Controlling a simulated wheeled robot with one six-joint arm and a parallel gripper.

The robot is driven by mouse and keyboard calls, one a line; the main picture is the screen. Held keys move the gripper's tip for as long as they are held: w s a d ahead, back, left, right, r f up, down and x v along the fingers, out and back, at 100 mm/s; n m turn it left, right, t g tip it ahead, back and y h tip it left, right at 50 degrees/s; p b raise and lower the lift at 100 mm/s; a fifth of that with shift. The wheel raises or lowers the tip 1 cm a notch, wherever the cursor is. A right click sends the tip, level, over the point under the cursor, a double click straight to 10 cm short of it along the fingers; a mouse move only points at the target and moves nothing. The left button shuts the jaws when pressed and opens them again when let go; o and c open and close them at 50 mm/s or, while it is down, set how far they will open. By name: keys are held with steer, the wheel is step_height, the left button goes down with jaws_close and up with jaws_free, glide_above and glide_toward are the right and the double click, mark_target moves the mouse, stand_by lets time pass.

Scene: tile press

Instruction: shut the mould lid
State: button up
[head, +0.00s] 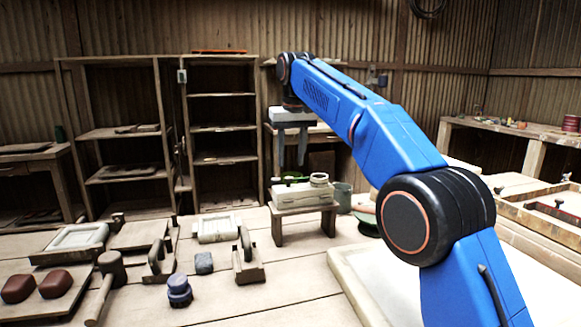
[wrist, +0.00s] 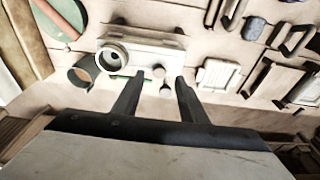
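The wooden mould (head: 39,258) lies at the left of the bench, with a pale tile-shaped frame (head: 72,236) on it. A flat wooden panel (head: 140,234), which looks like its lid, lies folded out to the right; part of both also shows at the right of the wrist view, where the panel (wrist: 273,80) is cut by nothing but small. My gripper (head: 291,164) is open and empty, fingers pointing down above the low stool, well right of the mould. Its two fingers stand apart in the wrist view (wrist: 160,80).
The stool (head: 305,208) holds a white block with a round ring (head: 318,179). A mallet (head: 110,268), dark red lumps (head: 55,284), a blue-grey knobbed stamp (head: 179,290) and handled tools (head: 248,262) lie around the mould.

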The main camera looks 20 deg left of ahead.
steer(key=shift+s+d+r, duration=0.1)
steer(key=shift+s+r, duration=0.05)
steer(key=shift+r, duration=0.55)
steer(key=shift+s+d+r, duration=0.1)
steer(key=shift+r, duration=0.6)
steer(key=shift+s, duration=0.1)
